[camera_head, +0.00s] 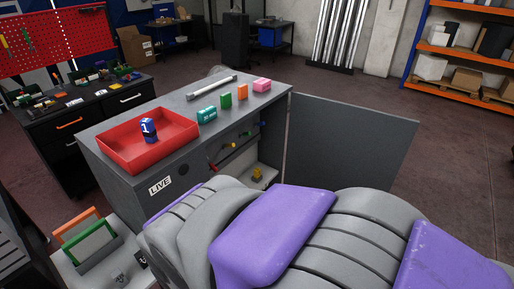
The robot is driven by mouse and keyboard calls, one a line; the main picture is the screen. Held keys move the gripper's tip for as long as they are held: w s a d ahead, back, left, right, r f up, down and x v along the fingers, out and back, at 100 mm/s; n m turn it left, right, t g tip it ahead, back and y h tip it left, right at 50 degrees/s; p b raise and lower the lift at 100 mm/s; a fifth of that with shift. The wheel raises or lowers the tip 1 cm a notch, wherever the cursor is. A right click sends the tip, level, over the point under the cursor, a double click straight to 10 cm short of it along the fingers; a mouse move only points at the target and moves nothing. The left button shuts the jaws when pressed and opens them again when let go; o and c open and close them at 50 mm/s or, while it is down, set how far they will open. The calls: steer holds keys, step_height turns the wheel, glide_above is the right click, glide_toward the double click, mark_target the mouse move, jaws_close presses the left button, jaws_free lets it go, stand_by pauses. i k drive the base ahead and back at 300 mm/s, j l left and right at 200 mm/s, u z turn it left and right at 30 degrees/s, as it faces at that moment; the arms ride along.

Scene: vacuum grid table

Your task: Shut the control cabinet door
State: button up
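The control cabinet (135,185) is a grey box in the middle of the head view, with a "LIVE" label on its near side. Its door (345,150) is a flat dark grey panel. The door stands wide open, swung out to the right from the cabinet's right rear corner. Inside the open front I see coloured levers or cables (225,150) and a small yellow part (257,174). My grey and purple arm fills the lower right and hides the lower part of the door and opening. My gripper is not visible.
On the cabinet top are a red tray (180,149) holding a blue block (148,130), a grey bar (211,87), and green, orange and pink blocks. A black workbench (100,105) stands behind left. An orange shelf (470,55) is far right. Floor beyond the door is clear.

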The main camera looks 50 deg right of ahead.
mark_target(333, 146)
steer(key=k+l, duration=0.15)
steer(key=l, duration=0.2)
steer(key=k+l+u, duration=0.1)
steer(key=l, duration=0.25)
steer(key=k+l, duration=0.15)
steer(key=l, duration=0.2)
steer(key=k+l+u, duration=0.15)
steer(key=l, duration=0.2)
steer(key=k+l, duration=0.15)
steer(key=l, duration=0.2)
steer(key=k+l+u, duration=0.2)
steer(key=l, duration=0.4)
steer(key=k+l+u, duration=0.2)
steer(key=l, duration=0.4)
steer(key=k+l+u, duration=0.2)
steer(key=k+l, duration=0.2)
steer(key=k+l+u, duration=0.2)
steer(key=k+l, duration=0.15)
steer(key=l, duration=0.2)
steer(key=i+l+u, duration=0.1)
steer(key=l+u, duration=0.15)
steer(key=l, duration=0.8)
steer(key=l+u, duration=0.25)
steer(key=l, duration=0.75)
steer(key=k+l+u, duration=0.1)
steer(key=k, duration=0.3)
steer(key=k+j, duration=0.15)
steer(key=k, duration=0.15)
steer(key=k+j+u, duration=0.15)
steer(key=k, duration=0.15)
